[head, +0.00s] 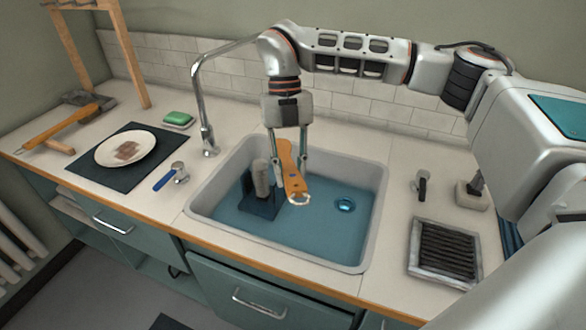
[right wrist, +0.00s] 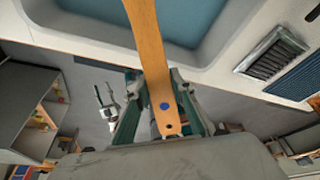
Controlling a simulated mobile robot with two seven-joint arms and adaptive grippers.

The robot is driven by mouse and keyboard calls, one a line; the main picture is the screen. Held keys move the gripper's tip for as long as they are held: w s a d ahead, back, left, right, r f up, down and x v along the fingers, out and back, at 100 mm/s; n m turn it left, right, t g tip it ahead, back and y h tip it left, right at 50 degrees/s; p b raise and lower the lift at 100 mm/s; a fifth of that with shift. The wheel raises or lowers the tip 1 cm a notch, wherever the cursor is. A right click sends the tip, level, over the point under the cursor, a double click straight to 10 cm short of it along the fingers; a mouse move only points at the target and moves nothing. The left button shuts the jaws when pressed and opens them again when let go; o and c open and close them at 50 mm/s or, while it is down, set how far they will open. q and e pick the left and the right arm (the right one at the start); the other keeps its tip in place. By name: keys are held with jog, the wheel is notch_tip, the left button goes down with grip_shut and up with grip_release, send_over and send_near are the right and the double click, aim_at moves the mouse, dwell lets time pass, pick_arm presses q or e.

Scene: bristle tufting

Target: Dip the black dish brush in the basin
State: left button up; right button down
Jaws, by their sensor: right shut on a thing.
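My right gripper (head: 289,168) points down over the basin (head: 372,255), shut on an orange wooden handle (head: 289,165). The handle slants down toward the blue water, with a pale ring-like shape at its lower end. I cannot tell whether that end touches the water, and no black bristles show there. In the right wrist view the handle (right wrist: 149,50) runs from between the fingers (right wrist: 152,105) toward the basin (right wrist: 215,62); its near end has a blue dot and a dark hole. My left gripper is out of view.
A grey upright cylinder (head: 261,178) on a dark block stands in the basin beside the handle. The metal tap (head: 206,125) rises behind. Left are a plate (head: 127,149) on a dark mat, a wooden-handled tool (head: 60,128) and green soap (head: 178,118). A ribbed tray (head: 415,249) lies right.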

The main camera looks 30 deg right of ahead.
jog(key=m, duration=0.2)
jog(key=m+y, duration=0.1)
jog(key=m, duration=0.1)
jog(key=d+m+y, duration=0.1)
jog(key=m, duration=0.1)
jog(key=shift+w+f+t, duration=0.1)
jog(key=shift+w+t, duration=0.15)
jog(key=shift+t, duration=0.15)
jog(key=m, duration=0.2)
jog(key=m+y, duration=0.1)
jog(key=shift+w+d+m+t+b, duration=0.15)
jog(key=shift+m+t+b, duration=0.2)
jog(key=shift+m+t, duration=0.05)
jog(key=shift+m, duration=0.3)
jog(key=shift+f+b, duration=0.6)
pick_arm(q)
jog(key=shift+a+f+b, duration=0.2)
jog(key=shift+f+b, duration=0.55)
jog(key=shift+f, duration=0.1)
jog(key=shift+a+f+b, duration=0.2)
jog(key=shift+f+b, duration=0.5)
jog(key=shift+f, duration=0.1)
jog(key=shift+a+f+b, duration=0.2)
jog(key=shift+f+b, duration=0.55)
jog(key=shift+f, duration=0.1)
pick_arm(e)
notch_tip(320, 180, down, 16)
